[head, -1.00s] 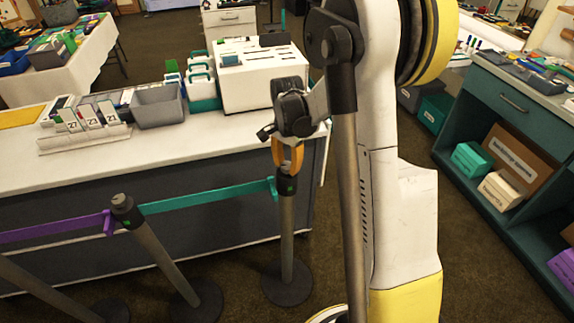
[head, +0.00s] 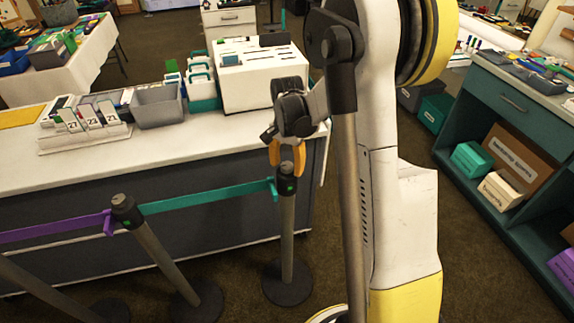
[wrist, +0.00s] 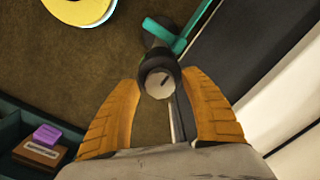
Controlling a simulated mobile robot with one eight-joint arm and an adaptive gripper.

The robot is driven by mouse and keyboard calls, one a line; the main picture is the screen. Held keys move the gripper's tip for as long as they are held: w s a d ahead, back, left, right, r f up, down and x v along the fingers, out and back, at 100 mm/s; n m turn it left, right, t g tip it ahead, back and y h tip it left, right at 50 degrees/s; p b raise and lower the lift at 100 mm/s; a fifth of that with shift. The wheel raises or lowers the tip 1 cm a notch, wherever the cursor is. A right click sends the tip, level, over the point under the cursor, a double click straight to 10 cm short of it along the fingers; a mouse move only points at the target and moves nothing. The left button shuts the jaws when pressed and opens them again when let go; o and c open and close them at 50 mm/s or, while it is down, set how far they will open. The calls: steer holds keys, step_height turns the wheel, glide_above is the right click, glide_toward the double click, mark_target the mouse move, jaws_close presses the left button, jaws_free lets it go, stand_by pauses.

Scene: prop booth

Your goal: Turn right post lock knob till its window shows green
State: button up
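The right post (head: 287,235) stands upright in front of the counter, with a teal belt (head: 210,197) running left from its head. A small green patch (head: 290,189) shows on the front of its dark head. My gripper (head: 287,150) is above this head, with its orange fingers pointing down. In the wrist view, the round pale lock knob (wrist: 160,85) with a short dark mark lies between the tips of my gripper (wrist: 158,80). The fingers are spread, and gaps seem to show on both sides of the knob.
The middle post (head: 165,255) with its purple belt (head: 55,231) stands to the left. The white-topped counter (head: 75,172) is just behind the posts, with a grey bin (head: 158,106) and a white box on it. A teal shelf unit (head: 480,125) stands at the right.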

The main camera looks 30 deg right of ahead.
mark_target(286, 166)
steer(key=shift+r, duration=0.15)
step_height(286, 166, up, 12)
stand_by(0.6)
stand_by(0.3)
steer(key=s+a+r+n+t, duration=0.2)
steer(key=s+a+n, duration=0.4)
steer(key=s, duration=0.3)
steer(key=s+a+r+n+t, duration=0.2)
steer(key=s+a+n+t, duration=0.3)
steer(key=s+a, duration=0.4)
steer(key=shift+a+r+n, duration=0.25)
steer(key=shift+n, duration=0.45)
steer(key=shift+w, duration=0.1)
